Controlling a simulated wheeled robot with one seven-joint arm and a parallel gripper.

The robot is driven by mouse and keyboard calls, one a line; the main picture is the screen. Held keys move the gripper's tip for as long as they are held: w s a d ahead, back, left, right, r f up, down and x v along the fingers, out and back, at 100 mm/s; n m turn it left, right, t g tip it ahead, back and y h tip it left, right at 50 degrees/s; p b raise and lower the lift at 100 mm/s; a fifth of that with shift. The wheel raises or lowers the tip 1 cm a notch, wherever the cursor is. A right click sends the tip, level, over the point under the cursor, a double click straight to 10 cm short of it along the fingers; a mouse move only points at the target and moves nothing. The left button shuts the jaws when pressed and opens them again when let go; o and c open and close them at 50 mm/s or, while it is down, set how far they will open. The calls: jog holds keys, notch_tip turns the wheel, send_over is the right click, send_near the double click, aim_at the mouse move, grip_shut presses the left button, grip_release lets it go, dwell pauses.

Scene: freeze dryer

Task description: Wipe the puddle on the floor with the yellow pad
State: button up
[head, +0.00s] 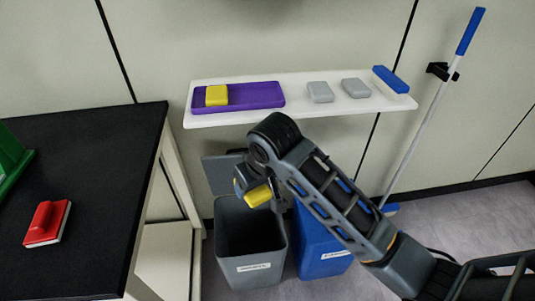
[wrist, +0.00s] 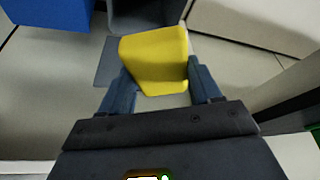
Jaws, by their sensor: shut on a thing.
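My gripper (wrist: 161,84) is shut on a yellow pad (wrist: 154,52), with one finger on each side of it. In the head view the held yellow pad (head: 258,196) hangs from my gripper (head: 264,190), in the air, and appears over the back of the open grey bin. A second yellow pad (head: 216,95) lies in the purple tray (head: 258,95) on the wall shelf. No puddle can be made out on the visible floor (head: 470,220).
The grey bin (head: 250,267) stands beside a blue bin (head: 327,262). The white shelf (head: 297,80) also bears grey blocks (head: 320,92) and a blue one (head: 391,79). A mop (head: 427,122) leans right.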

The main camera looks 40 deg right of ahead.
jog(key=a+f+n, duration=0.2)
jog(key=a+f, duration=0.2)
jog(key=a, duration=0.2)
jog(key=shift+w+a+f+y, duration=0.25)
jog(key=shift+w+y, duration=0.05)
jog(key=shift+w, duration=0.15)
